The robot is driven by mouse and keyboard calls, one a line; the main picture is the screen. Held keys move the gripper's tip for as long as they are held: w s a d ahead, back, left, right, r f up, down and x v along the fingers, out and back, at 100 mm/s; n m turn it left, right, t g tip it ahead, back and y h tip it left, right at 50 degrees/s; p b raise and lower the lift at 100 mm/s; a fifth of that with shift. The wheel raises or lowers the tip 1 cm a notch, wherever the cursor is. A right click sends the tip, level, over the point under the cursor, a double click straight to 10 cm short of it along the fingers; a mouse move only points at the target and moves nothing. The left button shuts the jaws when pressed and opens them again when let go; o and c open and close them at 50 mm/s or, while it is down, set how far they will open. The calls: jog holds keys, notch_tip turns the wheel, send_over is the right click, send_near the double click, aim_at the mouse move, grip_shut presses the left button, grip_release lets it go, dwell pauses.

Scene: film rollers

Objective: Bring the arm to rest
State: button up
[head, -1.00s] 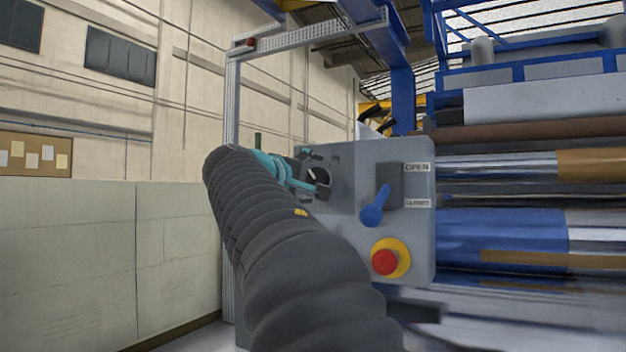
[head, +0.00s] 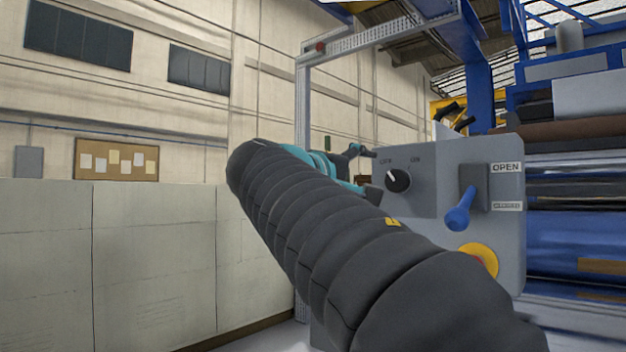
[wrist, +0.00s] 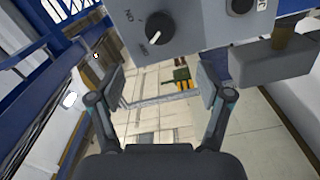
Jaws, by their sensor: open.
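My arm, in a dark ribbed sleeve, reaches up and left across the head view. My gripper (wrist: 162,92) shows in the wrist view with its two fingers spread wide and nothing between them. In the head view, the gripper end (head: 350,165) is partly hidden behind the sleeve, close to the left side of the control panel. The grey control panel (head: 440,170) carries a black rotary knob (head: 398,181) and a blue lever (head: 460,214) pointing down. In the wrist view the knob (wrist: 158,24) is beyond the fingers, apart from them.
A red button with a yellow ring (head: 480,258) is partly hidden by my arm. The film roller machine (head: 580,240) stands at right. A low pale wall (head: 150,250) and a pin board (head: 117,160) are at left. The space before the wall looks clear.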

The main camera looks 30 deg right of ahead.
jog(key=w+a+f+n+y, duration=0.1)
jog(key=a+f+y, duration=0.35)
jog(key=f, duration=0.85)
jog(key=w+a+f+n+y, duration=0.1)
jog(key=a+f+y, duration=0.3)
jog(key=f, duration=0.9)
jog(key=s+a+f+m+y, duration=0.1)
jog(key=s+a+f+y, duration=0.1)
jog(key=s+f, duration=0.4)
jog(key=s+a+f+m+g+y, duration=0.1)
jog(key=s+a+f+y, duration=0.2)
jog(key=s+a+f, duration=0.2)
jog(key=s+a+f+m+y, duration=0.1)
jog(key=s+a+f+y, duration=0.2)
jog(key=s+f, duration=0.5)
notch_tip(320, 180, down, 3)
jog(key=shift+a+f, duration=0.1)
jog(key=shift+a, duration=0.2)
